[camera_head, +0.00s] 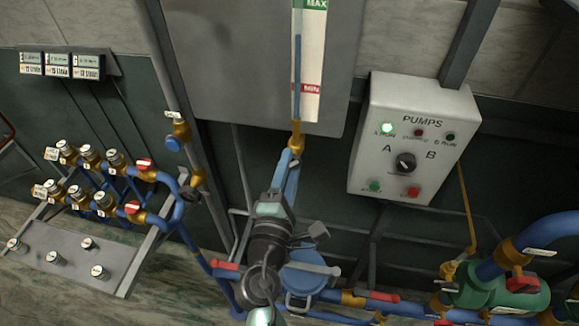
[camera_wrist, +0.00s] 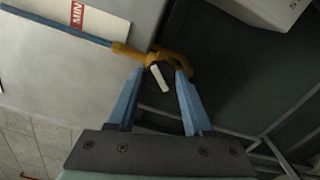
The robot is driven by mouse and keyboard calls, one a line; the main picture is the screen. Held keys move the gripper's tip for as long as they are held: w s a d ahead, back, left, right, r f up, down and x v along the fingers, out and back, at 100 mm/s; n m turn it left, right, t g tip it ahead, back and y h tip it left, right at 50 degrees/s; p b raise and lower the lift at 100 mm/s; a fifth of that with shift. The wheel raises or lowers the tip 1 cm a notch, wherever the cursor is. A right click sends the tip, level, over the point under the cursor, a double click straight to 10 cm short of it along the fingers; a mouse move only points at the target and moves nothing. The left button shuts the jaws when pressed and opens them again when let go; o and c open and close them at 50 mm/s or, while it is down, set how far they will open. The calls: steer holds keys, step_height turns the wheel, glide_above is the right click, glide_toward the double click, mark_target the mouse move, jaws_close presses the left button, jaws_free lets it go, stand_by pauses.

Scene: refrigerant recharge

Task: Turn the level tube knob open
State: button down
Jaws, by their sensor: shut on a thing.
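The level tube (camera_head: 297,60) runs down the front of the grey tank beside a white scale with a green MAX and a red MIN mark. Blue liquid shows in it. At its foot is a brass fitting (camera_head: 297,138), seen also in the wrist view (camera_wrist: 128,52). The level tube knob (camera_wrist: 159,77), with a pale bar on a dark body, sits at this fitting between my blue fingertips. My gripper (camera_head: 292,160) reaches up from below and is shut on the knob. In the head view my fingers hide the knob.
The PUMPS panel (camera_head: 413,140) stands right of the tank, with a green lamp lit. Blue pipes with red-handled valves (camera_head: 145,165) are at the left. More pipes and a green pump (camera_head: 500,290) lie at lower right. Dark wall shows between tank and panel.

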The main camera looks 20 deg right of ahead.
steer(key=shift+f+n+p, duration=0.2)
steer(key=shift+n+p, duration=0.7)
steer(key=shift+n, duration=1.2)
steer(key=n+p, duration=0.2)
steer(key=n, duration=0.1)
steer(key=shift+s+r+n, duration=0.1)
steer(key=shift+n, duration=0.2)
steer(key=c, duration=0.6)
jaws_free()
steer(key=shift+o, duration=0.9)
